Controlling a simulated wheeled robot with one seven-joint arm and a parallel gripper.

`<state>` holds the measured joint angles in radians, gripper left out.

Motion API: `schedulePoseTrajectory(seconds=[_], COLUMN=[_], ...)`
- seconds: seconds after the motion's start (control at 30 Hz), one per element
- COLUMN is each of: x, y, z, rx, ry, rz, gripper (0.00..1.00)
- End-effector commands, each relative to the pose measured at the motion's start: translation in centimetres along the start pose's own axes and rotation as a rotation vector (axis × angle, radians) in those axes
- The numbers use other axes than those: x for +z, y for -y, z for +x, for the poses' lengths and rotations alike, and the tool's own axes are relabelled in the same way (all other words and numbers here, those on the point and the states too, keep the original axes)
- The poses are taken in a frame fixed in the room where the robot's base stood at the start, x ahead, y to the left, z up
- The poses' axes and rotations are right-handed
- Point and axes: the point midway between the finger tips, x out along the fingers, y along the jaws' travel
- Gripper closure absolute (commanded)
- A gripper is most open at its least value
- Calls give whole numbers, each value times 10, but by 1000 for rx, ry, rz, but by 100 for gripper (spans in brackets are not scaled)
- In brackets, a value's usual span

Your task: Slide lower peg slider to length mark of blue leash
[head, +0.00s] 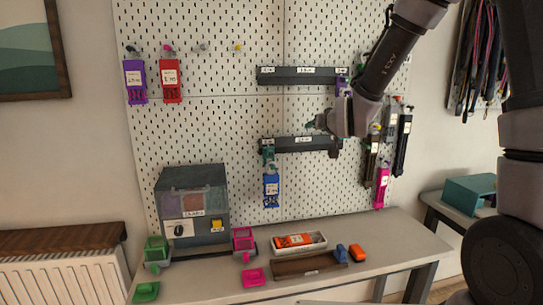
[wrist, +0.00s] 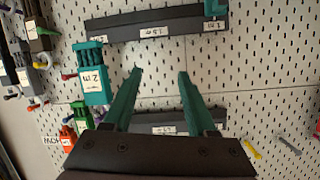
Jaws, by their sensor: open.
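The lower rail (head: 300,144) is a dark bar with white labels on the pegboard. A teal peg slider (head: 268,151) sits at its left end, and the blue leash tag (head: 271,189) hangs below it. My gripper (head: 314,125) is just above the lower rail, right of the slider and apart from it. In the wrist view, which looks turned over, my gripper (wrist: 160,72) shows two green fingers spread wide with nothing between them. A labelled rail (wrist: 160,29) crosses above the fingertips, with a teal slider (wrist: 213,8) at its right end.
The upper rail (head: 300,76) has a purple slider (head: 342,84) at its right. Purple (head: 134,82) and red (head: 171,81) tagged bundles hang at left. A pink bundle (head: 382,188) hangs at right. A grey box (head: 192,205) and a white tray (head: 299,243) stand on the bench.

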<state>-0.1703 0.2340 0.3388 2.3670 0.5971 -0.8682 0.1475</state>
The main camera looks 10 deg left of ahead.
Motion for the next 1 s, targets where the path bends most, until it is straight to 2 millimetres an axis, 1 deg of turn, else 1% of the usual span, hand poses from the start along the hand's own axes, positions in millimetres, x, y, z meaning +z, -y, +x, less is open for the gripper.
schedulePoseTrajectory(seconds=[0.03,0.1,0.2,0.3,0.4,0.5,0.63,0.77,0.87,1.0], x=[18,35,62,89,110,125,133,130,125,117], y=[11,25,45,64,78,89,95,97,98,100], z=[14,27,41,48,49,48,47,56,70,96], rx=[-13,-26,-43,-57,-67,-74,-78,-78,-77,-77], ry=[-20,-70,-140,-200,-249,-282,-304,-312,-313,-312], rz=[-15,-40,-78,-118,-154,-181,-200,-202,-201,-201], gripper=[43,43,43,43,43,43,43,43,43,43])
